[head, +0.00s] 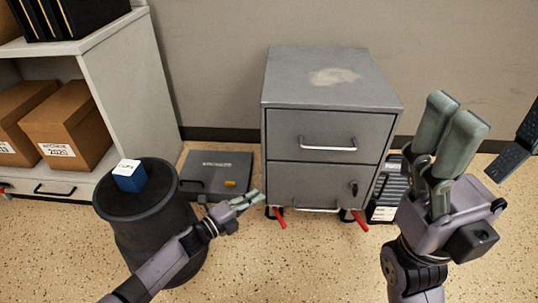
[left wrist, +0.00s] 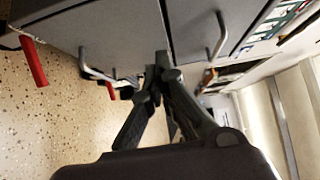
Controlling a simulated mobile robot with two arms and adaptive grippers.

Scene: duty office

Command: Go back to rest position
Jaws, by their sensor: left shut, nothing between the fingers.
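My left gripper (head: 258,196) reaches in from the lower left in the head view. It is just in front of the lower left of the grey drawer cabinet (head: 330,80). Its fingers are together with nothing between them; they also show shut in the left wrist view (left wrist: 160,62), pointing toward the cabinet front (left wrist: 130,30). My right gripper (head: 458,106) is raised at the right of the head view, fingers upward and side by side. I see nothing held in it. Whether its fingers touch is unclear.
A black bin (head: 150,225) with a blue box (head: 130,176) on top stands at the left, behind my left arm. A dark flat case (head: 217,172) lies beside the cabinet. Shelving (head: 120,75) with cardboard boxes (head: 68,122) is at left. Red levers (head: 279,218) stick out under the cabinet.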

